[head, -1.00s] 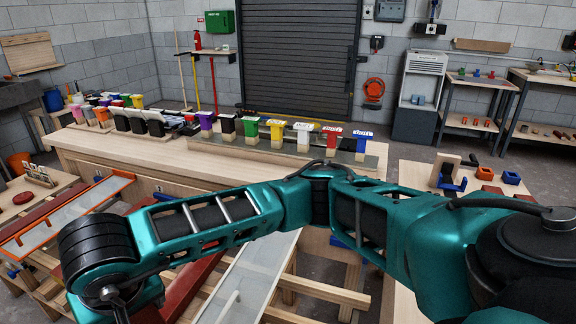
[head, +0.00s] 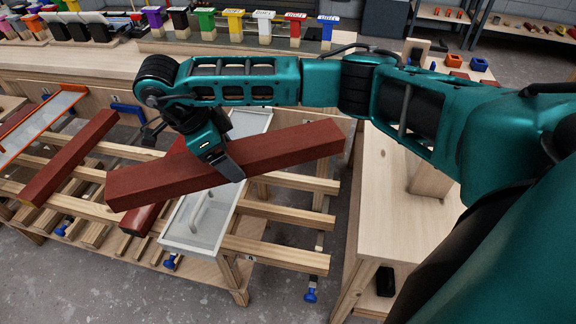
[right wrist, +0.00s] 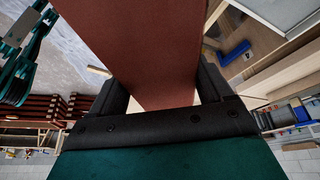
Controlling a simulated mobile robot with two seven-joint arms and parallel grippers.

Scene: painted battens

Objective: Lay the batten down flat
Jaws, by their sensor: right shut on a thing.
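A dark red painted batten (head: 285,150) is held crosswise in the head view, over the slatted wooden rack (head: 285,250). My right gripper (head: 226,166) is shut around it near its middle. The batten slants, its right end higher in the picture than its left end, and appears clear of the rack. In the right wrist view the batten (right wrist: 145,45) runs up between the two dark fingers of the gripper (right wrist: 165,95). Another red batten (head: 70,160) lies on the rack at left, and one more (head: 140,218) lies partly hidden under the held one. My left gripper is not seen.
A grey-white tray with a handle (head: 180,240) lies across the rack under the held batten. An orange-edged tray (head: 40,122) is at far left. A pale wooden table (head: 390,210) stands right of the rack.

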